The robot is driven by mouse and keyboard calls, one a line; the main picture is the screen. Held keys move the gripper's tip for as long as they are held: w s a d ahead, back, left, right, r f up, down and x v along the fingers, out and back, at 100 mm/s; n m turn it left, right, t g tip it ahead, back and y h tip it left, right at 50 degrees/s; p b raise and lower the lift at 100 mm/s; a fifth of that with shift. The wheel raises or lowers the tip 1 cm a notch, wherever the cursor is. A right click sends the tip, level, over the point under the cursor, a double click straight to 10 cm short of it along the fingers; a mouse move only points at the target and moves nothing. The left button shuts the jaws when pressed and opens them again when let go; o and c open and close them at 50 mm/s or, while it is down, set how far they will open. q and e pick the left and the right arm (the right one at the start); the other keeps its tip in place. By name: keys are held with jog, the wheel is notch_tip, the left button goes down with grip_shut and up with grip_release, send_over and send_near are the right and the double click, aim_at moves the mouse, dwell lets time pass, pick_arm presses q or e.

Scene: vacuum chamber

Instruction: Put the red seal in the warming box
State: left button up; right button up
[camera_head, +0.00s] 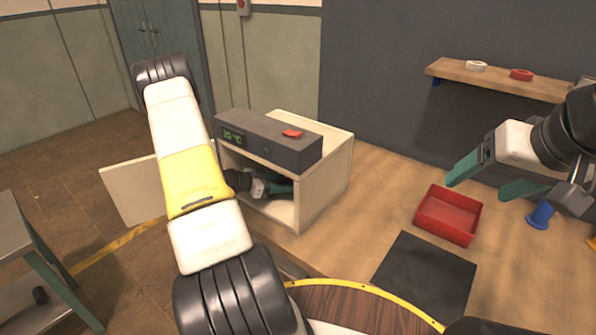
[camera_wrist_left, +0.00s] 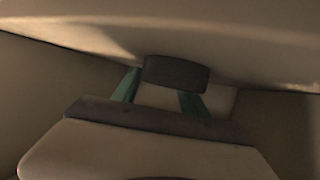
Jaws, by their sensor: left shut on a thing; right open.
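The warming box (camera_head: 325,168) is a pale box with a dark control unit on top showing a green readout; its front is open. A red ring-shaped seal (camera_head: 521,75) lies on the wall shelf. My left gripper (camera_head: 282,188) is inside the box, seen through its open front. In the left wrist view, its teal fingers are shut on a dark, blunt-ended thing (camera_wrist_left: 176,73); the dim light hides its true colour and full shape. My right gripper (camera_head: 490,178) is open and empty above the bench at the right.
A white ring (camera_head: 476,66) lies on the wooden shelf (camera_head: 446,68). A red tray (camera_head: 447,232), a black mat (camera_head: 425,275) and a blue spool-like part (camera_head: 540,215) are on the bench. A pale door panel (camera_head: 128,190) stands open left of the box.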

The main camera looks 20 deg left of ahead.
pick_arm(q)
jog(key=o, duration=1.3)
jog(key=shift+f, duration=0.1)
jog(key=shift+s+a+r, duration=0.1)
jog(key=shift+a+r, duration=0.1)
jog(key=shift+r, duration=0.05)
jog(key=v, duration=1.1)
jog(key=shift+s+a, duration=0.1)
jog(key=shift+s, duration=0.2)
